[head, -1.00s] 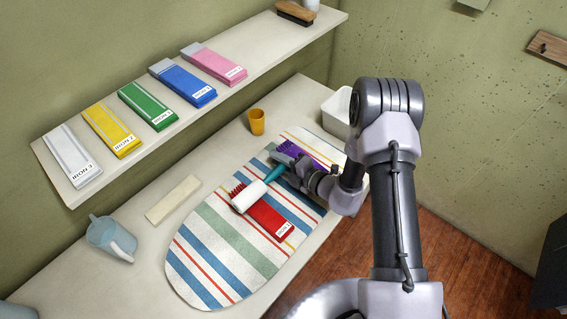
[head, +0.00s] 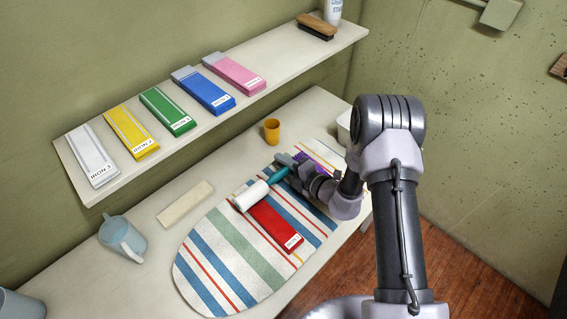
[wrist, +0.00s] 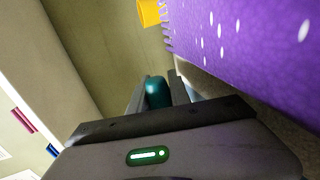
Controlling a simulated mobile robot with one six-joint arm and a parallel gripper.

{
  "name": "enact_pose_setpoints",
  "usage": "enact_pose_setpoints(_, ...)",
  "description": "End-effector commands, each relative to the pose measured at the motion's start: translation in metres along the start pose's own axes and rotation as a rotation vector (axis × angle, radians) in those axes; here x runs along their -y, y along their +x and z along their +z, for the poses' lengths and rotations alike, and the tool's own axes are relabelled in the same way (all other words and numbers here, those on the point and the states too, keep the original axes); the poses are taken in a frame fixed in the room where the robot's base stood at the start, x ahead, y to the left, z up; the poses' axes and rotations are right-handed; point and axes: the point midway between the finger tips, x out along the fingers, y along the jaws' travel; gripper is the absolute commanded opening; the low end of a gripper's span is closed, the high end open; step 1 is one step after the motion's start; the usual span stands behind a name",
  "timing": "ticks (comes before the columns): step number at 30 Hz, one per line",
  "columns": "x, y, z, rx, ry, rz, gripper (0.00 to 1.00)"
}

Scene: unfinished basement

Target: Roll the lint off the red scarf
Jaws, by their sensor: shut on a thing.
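The red scarf (head: 272,226) lies folded on the striped ironing board (head: 237,248), its label at the near end. My gripper (head: 289,166) is shut on the teal handle (head: 278,174) of the lint roller, also seen in the wrist view (wrist: 157,91). The white roller head (head: 251,195) is at the scarf's far end and hides that end. Whether it touches the cloth I cannot tell. No lint can be made out on the red cloth. A purple scarf (head: 313,161) lies beyond, partly hidden by my gripper; the wrist view shows white specks on it (wrist: 245,45).
An orange cup (head: 272,131) stands behind the board. A cream block (head: 186,204) and a pale blue pitcher (head: 122,237) are on the left. Above, a shelf (head: 255,111) holds several folded coloured cloths and a brush (head: 317,27).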

Motion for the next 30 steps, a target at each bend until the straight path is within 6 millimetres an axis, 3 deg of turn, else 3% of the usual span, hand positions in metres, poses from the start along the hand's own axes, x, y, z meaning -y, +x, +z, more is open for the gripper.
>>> enact_pose_setpoints(15,-0.074,-0.020,0.000,0.000,0.000,0.001,0.00)
enact_pose_setpoints(30,-0.071,-0.022,0.003,0.000,0.000,0.003,0.00)
